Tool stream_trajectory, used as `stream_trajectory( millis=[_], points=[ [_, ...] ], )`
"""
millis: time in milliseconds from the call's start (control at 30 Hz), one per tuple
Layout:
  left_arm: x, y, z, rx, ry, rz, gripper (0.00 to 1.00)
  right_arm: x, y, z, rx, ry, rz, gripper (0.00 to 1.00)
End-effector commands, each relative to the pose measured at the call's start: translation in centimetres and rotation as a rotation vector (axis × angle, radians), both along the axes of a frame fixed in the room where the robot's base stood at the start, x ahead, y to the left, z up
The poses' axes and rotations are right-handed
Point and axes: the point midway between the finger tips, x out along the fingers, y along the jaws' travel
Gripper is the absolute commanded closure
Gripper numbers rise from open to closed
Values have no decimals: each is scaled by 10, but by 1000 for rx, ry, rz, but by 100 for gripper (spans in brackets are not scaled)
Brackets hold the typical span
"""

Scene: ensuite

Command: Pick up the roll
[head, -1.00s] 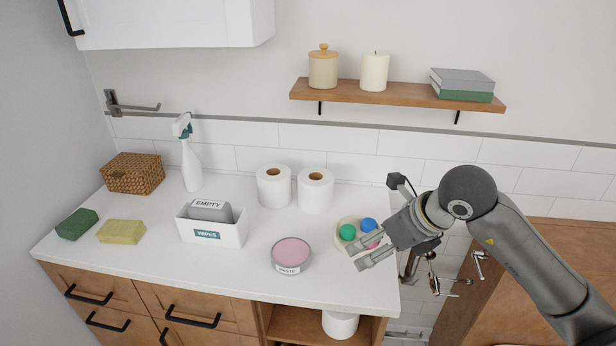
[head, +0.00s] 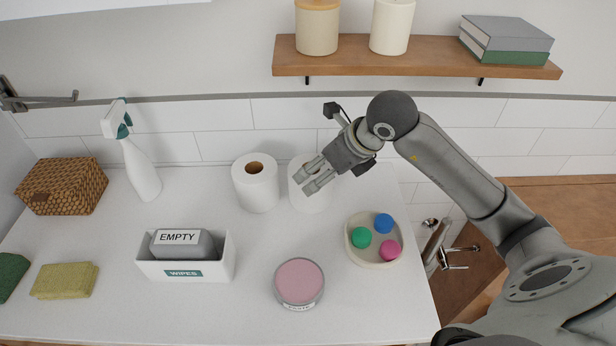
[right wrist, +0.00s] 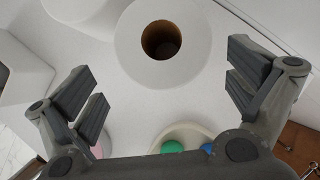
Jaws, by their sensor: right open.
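Two white toilet rolls stand upright side by side on the counter. The left roll (head: 256,187) shows fully in the head view. The right roll (head: 311,200) is partly hidden behind my right gripper (head: 316,180). In the right wrist view one roll (right wrist: 187,72), with its brown core seen from above, lies ahead of and between the wide-apart fingers of my right gripper (right wrist: 167,95). Part of another roll (right wrist: 85,8) shows at its upper left. The fingers are open and empty, and I see no contact. My left gripper is not in view.
A dish (head: 357,257) with three coloured balls and a round pink-topped tin (head: 299,284) stand in front of the rolls. A wipes box (head: 220,262), spray bottle (head: 139,170) and basket (head: 62,187) are to the left. A wooden shelf (head: 420,63) hangs above.

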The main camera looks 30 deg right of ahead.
Motion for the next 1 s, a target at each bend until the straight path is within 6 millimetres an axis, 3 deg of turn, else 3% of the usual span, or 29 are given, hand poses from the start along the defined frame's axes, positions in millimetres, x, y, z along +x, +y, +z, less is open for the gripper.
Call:
stream_trajectory(
  millis=[167, 500, 833, 1000],
  points=[
    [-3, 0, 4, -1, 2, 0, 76, 9, 3, -13, 0, -1, -1, 0],
    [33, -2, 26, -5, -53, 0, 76, 35, 8, -47, 2, 2, -1, 0],
    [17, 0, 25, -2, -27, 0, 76, 40, 9, -57, -2, -2, 1, 0],
    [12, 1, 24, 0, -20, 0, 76, 40, 9, -56, -2, -2, 1, 19]
  ],
)
